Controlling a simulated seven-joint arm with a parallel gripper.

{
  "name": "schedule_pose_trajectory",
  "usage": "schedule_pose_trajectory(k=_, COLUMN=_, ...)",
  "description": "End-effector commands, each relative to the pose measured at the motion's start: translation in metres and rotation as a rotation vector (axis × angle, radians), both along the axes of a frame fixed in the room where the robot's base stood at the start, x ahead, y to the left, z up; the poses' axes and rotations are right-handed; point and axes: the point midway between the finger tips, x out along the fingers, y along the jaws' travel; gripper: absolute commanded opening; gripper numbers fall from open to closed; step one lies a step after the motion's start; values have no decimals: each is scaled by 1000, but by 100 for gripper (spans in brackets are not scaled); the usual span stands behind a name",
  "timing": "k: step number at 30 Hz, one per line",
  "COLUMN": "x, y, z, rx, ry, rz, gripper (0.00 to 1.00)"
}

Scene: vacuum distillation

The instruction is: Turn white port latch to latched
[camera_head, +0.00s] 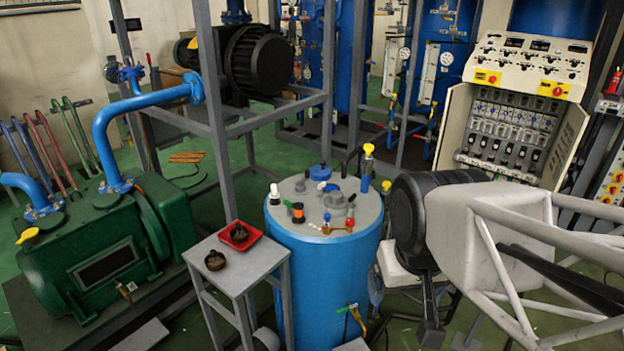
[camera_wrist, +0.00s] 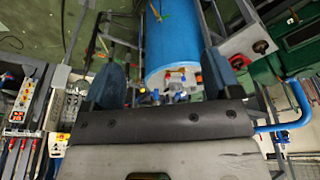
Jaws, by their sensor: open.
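The blue tank (camera_head: 318,285) stands upright in the middle of the head view, with several ports and coloured caps on its grey lid. A small white-topped port fitting (camera_head: 274,191), which looks like the white port latch, is at the lid's left edge. Its latch position is too small to tell. In the wrist view the blue tank (camera_wrist: 172,40) lies beyond my fingers, and I cannot pick out the white latch for certain. My gripper (camera_wrist: 160,72) is open and empty, its two fingers spread apart. In the head view it is right of the tank, apart from the lid.
A small grey table (camera_head: 240,262) left of the tank holds a red tray (camera_head: 239,236) and a dark round part (camera_head: 215,260). A green pump (camera_head: 110,255) with blue pipes is at left. A metal frame (camera_head: 222,120) stands behind. A control panel (camera_head: 520,95) is at the back right.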

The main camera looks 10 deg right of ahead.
Motion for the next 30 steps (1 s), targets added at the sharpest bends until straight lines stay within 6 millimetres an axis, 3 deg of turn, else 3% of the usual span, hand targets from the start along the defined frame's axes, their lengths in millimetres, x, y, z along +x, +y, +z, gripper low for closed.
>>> schedule_pose_trajectory(k=1, x=1, y=0, z=1, rx=0, ry=1, rz=-1, gripper=76)
schedule_pose_trajectory(k=9, x=26, y=0, z=11, rx=7, ry=11, rz=-29, gripper=38)
schedule_pose_trajectory(k=14, x=57, y=1, z=22, rx=15, ry=22, rz=-63, gripper=38)
schedule_pose_trajectory(k=30, x=182, y=3, z=49, rx=45, ry=63, rz=-203, gripper=38)
